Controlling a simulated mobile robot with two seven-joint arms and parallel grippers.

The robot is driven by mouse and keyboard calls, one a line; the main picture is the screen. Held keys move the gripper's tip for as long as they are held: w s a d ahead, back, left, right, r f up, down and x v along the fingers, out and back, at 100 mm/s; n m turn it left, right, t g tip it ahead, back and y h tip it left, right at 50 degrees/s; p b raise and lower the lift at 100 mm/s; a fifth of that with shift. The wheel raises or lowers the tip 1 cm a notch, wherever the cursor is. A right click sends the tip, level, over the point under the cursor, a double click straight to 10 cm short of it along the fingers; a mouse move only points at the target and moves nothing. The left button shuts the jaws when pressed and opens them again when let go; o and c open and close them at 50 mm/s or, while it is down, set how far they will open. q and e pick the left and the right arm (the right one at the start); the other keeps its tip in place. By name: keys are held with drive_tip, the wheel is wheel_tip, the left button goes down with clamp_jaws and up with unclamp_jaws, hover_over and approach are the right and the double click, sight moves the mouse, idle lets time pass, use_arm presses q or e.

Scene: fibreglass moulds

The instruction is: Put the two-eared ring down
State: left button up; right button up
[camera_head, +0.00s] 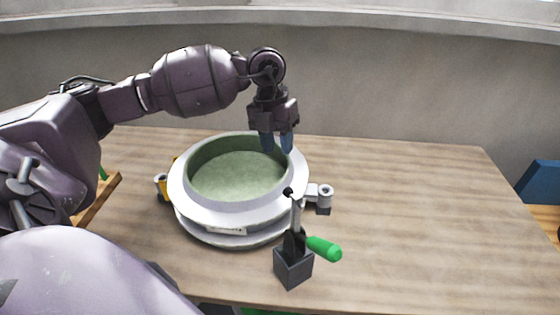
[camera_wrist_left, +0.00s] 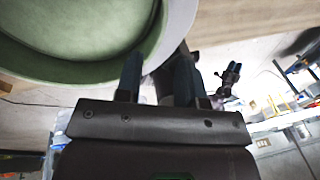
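The two-eared ring (camera_head: 179,197) is pale grey and round, with a green-floored hollow showing inside. It sits low over a round grey base (camera_head: 205,236); I cannot tell whether it rests fully on it. One ear is at its right beside a short post (camera_head: 325,192), the other at its left. My left gripper (camera_head: 278,146) points down at the far right rim, one finger inside the wall and one outside. The left wrist view shows the rim (camera_wrist_left: 176,22) between the fingers, apparently gripped. A small dark shape with two bluish tips there looks like my right gripper (camera_wrist_left: 230,75).
A toggle clamp with a green handle (camera_head: 324,248) stands on a grey block just in front of the ring. The wooden table (camera_head: 420,220) is clear to the right. A wall rises behind it, and a blue object (camera_head: 541,182) is at the far right.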

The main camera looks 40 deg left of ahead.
use_arm(q)
drive_tip(key=shift+v, duration=2.05)
